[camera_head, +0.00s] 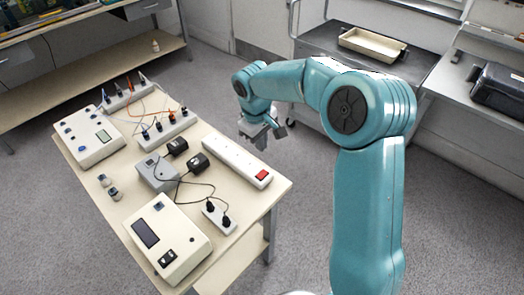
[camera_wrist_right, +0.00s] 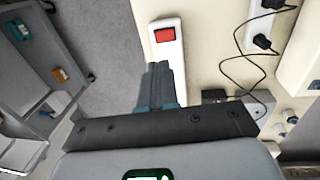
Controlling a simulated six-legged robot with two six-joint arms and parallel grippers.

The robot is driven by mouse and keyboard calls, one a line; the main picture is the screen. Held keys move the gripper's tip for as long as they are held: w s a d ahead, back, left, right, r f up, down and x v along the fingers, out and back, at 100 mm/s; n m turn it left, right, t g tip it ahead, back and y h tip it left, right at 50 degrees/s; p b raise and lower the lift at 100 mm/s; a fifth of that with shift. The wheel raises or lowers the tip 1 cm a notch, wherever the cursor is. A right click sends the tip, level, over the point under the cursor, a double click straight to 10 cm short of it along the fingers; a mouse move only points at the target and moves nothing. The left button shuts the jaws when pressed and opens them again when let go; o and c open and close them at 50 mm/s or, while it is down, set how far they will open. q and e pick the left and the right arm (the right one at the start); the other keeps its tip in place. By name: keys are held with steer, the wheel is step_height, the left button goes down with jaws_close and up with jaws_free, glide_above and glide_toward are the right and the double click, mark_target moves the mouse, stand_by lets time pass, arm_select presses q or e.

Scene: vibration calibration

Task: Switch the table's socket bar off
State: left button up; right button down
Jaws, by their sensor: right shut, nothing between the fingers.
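The socket bar (camera_head: 229,158) is a long white strip lying along the right edge of the cream table. Its red rocker switch (camera_head: 262,175) is at the near end. In the right wrist view the bar (camera_wrist_right: 172,62) runs partly behind my fingers, and the red switch (camera_wrist_right: 165,35) shows clear just beyond the fingertips. My right gripper (camera_head: 264,139) is above and beside the bar, off its right side in the head view. Its fingers (camera_wrist_right: 157,66) are shut with nothing between them. Contact with the bar does not show. My left gripper is out of view.
The table (camera_head: 275,186) also holds a cream instrument box (camera_head: 168,240), a grey box (camera_head: 157,172) with black plugs and cables, a small socket block (camera_head: 219,215) and another instrument (camera_head: 88,138). A dark cart with a tray (camera_head: 372,45) stands behind my arm.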

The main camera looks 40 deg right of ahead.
mark_target(265, 172)
steer(key=f, duration=0.4)
steer(key=d+f, duration=0.1)
steer(key=f, duration=0.7)
steer(key=shift+w+d+f, duration=0.1)
steer(key=shift+d+f, duration=0.15)
steer(key=shift+f, duration=0.05)
